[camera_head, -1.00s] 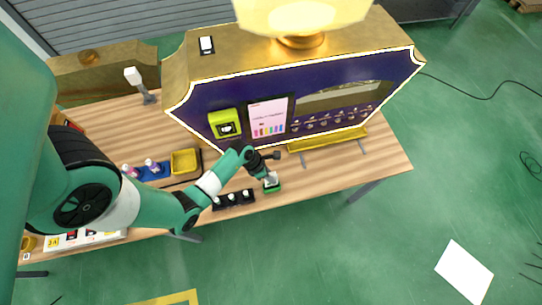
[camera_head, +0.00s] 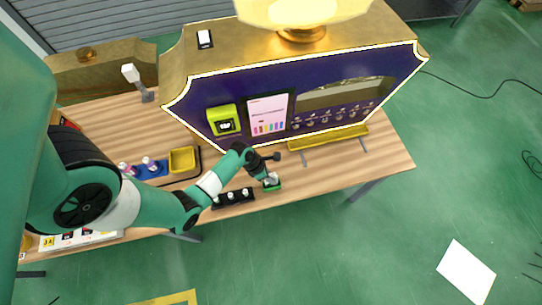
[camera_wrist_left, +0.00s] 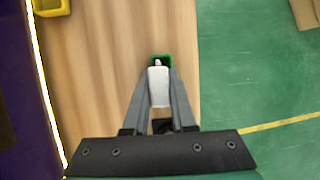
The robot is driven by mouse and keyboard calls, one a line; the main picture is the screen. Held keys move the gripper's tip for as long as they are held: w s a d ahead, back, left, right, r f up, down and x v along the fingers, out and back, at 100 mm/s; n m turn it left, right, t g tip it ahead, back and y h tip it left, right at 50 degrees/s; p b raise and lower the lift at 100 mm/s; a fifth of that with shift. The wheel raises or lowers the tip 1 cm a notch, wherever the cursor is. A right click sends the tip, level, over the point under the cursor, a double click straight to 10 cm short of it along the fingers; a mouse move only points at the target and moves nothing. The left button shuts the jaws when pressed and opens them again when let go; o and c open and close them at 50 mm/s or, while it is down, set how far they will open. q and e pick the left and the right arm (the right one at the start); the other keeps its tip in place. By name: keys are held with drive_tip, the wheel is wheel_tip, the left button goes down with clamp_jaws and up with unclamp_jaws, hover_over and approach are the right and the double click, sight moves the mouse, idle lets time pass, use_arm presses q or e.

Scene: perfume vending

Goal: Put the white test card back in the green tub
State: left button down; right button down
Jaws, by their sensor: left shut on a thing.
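The white test card (camera_wrist_left: 158,88) is between the fingers of my left gripper (camera_wrist_left: 157,76), which is shut on it. The green tub (camera_wrist_left: 162,58) shows just beyond the card in the left wrist view, partly hidden by it. In the head view the green tub (camera_head: 272,186) stands near the table's front edge, with my left gripper (camera_head: 268,178) right above it. The card's far end overlaps the tub in the wrist view; I cannot tell how deep it sits inside. My right gripper is not in view.
A black holder (camera_head: 234,198) with several small white-topped items stands just left of the tub. The purple and gold vending machine (camera_head: 300,95) rises behind, with a yellow tray (camera_head: 328,138) at its foot. The wooden table (camera_head: 360,168) is clear to the right.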

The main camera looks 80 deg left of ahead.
use_arm(q)
drive_tip(key=shift+f, duration=0.35)
unclamp_jaws()
idle(0.5)
idle(0.7)
drive_tip(key=shift+r+p, duration=1.05)
drive_tip(key=shift+p, duration=0.05)
wheel_tip(320, 180, up, 8)
drive_tip(key=p, duration=0.9)
